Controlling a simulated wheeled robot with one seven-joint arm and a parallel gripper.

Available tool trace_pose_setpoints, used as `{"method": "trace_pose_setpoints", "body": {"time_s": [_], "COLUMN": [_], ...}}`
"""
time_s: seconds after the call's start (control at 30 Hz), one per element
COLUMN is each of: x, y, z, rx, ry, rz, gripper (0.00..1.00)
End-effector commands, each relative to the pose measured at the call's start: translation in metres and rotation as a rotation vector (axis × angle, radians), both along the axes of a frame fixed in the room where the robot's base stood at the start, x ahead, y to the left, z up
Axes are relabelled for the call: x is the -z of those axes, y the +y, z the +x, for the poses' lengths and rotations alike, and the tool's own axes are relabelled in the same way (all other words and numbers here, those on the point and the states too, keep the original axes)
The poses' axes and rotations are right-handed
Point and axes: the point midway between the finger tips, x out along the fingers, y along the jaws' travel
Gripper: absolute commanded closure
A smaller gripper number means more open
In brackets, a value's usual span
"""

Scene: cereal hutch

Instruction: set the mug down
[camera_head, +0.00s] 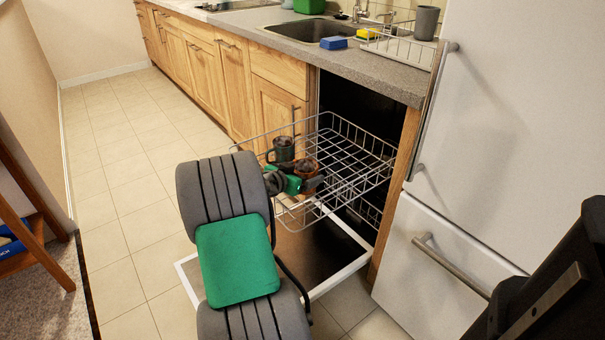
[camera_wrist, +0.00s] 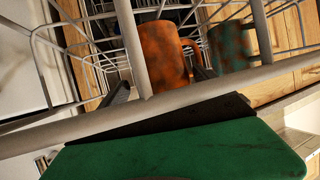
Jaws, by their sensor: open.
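An orange-brown mug (camera_head: 307,166) is in the pulled-out upper wire rack (camera_head: 352,165) of the dishwasher. It looks about upright in the wrist view (camera_wrist: 163,52), where its handle is on the right. A dark green, brown-mottled mug (camera_head: 283,148) is right beside it in the rack, and also shows in the wrist view (camera_wrist: 231,46). My gripper (camera_head: 307,184) is low at the rack's near side, close to the orange-brown mug. Its dark fingers are open in the wrist view (camera_wrist: 160,86), below and around the mug's lower part. I cannot tell whether they touch it. The mug's base is hidden.
Rack wires cross close in front of the wrist camera. The open dishwasher door (camera_head: 310,262) lies below the rack. A fridge (camera_head: 490,120) stands at the right. The counter (camera_head: 365,70) above holds a blue sponge (camera_head: 334,43) and a dish rack (camera_head: 400,49) with a grey cup (camera_head: 427,22).

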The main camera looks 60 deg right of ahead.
Motion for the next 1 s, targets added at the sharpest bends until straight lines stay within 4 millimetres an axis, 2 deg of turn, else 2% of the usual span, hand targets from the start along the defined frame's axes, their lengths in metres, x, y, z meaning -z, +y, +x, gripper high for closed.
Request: {"method": "trace_pose_setpoints", "body": {"time_s": [0.03, 0.1, 0.4, 0.5, 0.77, 0.87, 0.97, 1.0], "x": [-0.010, -0.018, -0.046, -0.052, -0.054, -0.047, -0.034, -0.030], "y": [0.000, 0.005, 0.080, 0.097, 0.117, 0.155, 0.239, 0.283], "z": [0.000, 0.002, 0.014, 0.016, 0.022, 0.053, 0.095, 0.108], "rx": [0.000, -0.003, -0.006, -0.005, -0.019, -0.138, -0.391, -0.528], "ry": [-0.001, 0.000, -0.001, 0.000, 0.002, 0.023, 0.107, 0.161], "rz": [-0.001, 0.000, -0.001, -0.001, 0.024, 0.158, 0.384, 0.477], "gripper": [0.09, 0.09, 0.09, 0.09, 0.09, 0.09, 0.09, 0.09]}}
